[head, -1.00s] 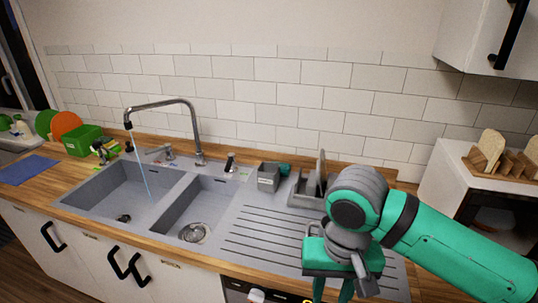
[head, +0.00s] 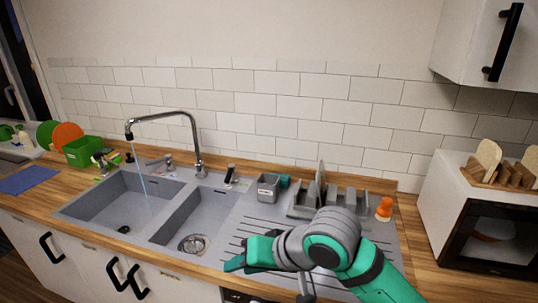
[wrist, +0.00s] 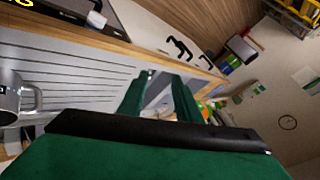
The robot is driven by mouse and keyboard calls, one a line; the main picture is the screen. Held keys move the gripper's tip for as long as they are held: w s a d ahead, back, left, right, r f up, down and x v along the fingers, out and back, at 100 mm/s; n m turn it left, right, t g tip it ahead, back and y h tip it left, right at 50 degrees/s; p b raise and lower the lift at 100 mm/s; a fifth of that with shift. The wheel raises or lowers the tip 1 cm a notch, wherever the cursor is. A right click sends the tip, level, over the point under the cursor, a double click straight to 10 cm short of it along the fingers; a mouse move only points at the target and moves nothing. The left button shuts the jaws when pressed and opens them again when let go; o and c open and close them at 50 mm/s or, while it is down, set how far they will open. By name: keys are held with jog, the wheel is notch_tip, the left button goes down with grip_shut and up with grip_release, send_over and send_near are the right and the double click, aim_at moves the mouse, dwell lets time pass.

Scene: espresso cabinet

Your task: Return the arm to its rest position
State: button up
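My green and grey arm reaches in from the lower right of the head view and is bent over the ribbed drainboard (head: 225,242). My gripper (head: 238,264) is at its left end, above the drainboard's front, pointing left. In the wrist view, the two green fingers of my gripper (wrist: 160,84) stand apart with a gap between them. Nothing shows held between them. In the head view the fingers are seen side-on and overlap.
The double sink (head: 122,208) is to the left, with water running from the faucet (head: 196,150). Behind the arm are a dish rack (head: 300,200), a grey caddy (head: 268,188) and an orange item (head: 384,208). A microwave (head: 490,225) stands right; a wall cabinet (head: 465,35) hangs above.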

jog(key=w+a+r+m+t+y, duration=0.3)
jog(key=w+a+r+t+y, duration=0.35)
jog(key=a+t, duration=0.25)
jog(key=s+d+f+m+t+h, duration=0.2)
jog(key=s+d+f+m+h, duration=0.15)
jog(key=f, duration=0.45)
jog(key=s+d+f+m+t+h, duration=0.1)
jog(key=s+d+f+m+h, duration=0.1)
jog(key=s+f+h, duration=0.45)
jog(key=s+d+f+m+t+h, duration=0.2)
jog(key=d+f+m, duration=0.1)
jog(key=f, duration=0.7)
jog(key=s+d+f+n+g, duration=0.1)
jog(key=s+d+f+n, duration=0.1)
jog(key=s, duration=0.6)
jog(key=s+d+f+n+g+h, duration=0.1)
jog(key=s+d+f+n, duration=0.1)
jog(key=s, duration=0.7)
jog(key=s+d+f+n+g+h, duration=0.1)
jog(key=s+d+f+n, duration=0.1)
jog(key=s+n, duration=0.3)
jog(key=s+f, duration=0.1)
jog(key=s, duration=0.2)
jog(key=shift+s+f, duration=0.25)
jog(key=shift+f, duration=0.05)
jog(key=shift+a+n, duration=0.1)
jog(key=shift+n, duration=0.15)
